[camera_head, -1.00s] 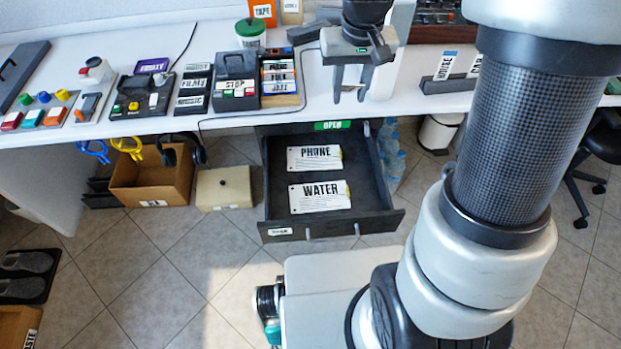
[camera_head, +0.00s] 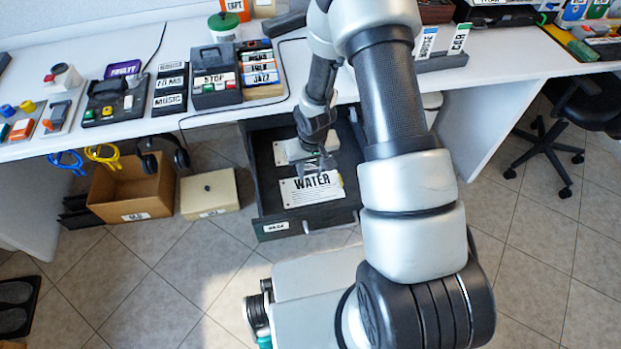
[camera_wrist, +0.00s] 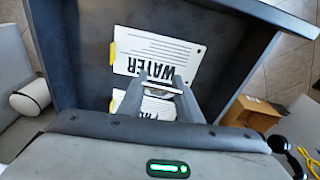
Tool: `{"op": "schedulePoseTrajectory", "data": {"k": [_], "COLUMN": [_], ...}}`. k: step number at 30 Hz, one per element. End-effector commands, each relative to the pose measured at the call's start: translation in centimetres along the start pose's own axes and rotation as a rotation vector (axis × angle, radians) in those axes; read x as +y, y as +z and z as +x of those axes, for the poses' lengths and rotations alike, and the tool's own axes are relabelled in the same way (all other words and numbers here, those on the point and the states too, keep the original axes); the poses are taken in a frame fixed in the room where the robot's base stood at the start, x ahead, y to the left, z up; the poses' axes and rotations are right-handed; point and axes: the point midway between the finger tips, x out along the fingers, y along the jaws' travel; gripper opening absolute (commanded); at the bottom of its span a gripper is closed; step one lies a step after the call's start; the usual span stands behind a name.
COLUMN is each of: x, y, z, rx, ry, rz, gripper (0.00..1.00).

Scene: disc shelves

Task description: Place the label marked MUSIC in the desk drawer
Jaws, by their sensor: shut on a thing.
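The MUSIC label (camera_head: 168,101) shows in the head view on the desk, in front of the FILMS label (camera_head: 170,82). The dark desk drawer (camera_head: 335,215) is pulled open below the desk. My gripper (camera_head: 317,170) points down into the drawer. In the wrist view my gripper (camera_wrist: 161,78) is shut on a thin pale piece (camera_wrist: 161,88); I cannot read any wording on it. A white WATER label (camera_head: 312,190) lies flat towards the front of the drawer. A white PHONE label (camera_head: 288,153) lies behind it, partly hidden by my gripper.
A STOP box (camera_head: 216,80) and a JAZZ rack (camera_head: 262,78) stand on the desk. An open cardboard box (camera_head: 130,195) and a cream box (camera_head: 208,193) are on the floor left of the drawer. An office chair (camera_head: 545,150) is at the right.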

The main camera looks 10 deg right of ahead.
Motion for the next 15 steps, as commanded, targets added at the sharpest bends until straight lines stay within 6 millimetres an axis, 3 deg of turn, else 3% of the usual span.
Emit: {"op": "schedulePoseTrajectory", "data": {"k": [12, 15], "x": [0.0, 0.0], "y": [0.7, 0.6], "z": [4.7, 4.8], "rx": [-0.001, 0.001], "ry": [0.001, 0.001], "rz": [0.0, 0.0], "gripper": [0.0, 0.0]}}
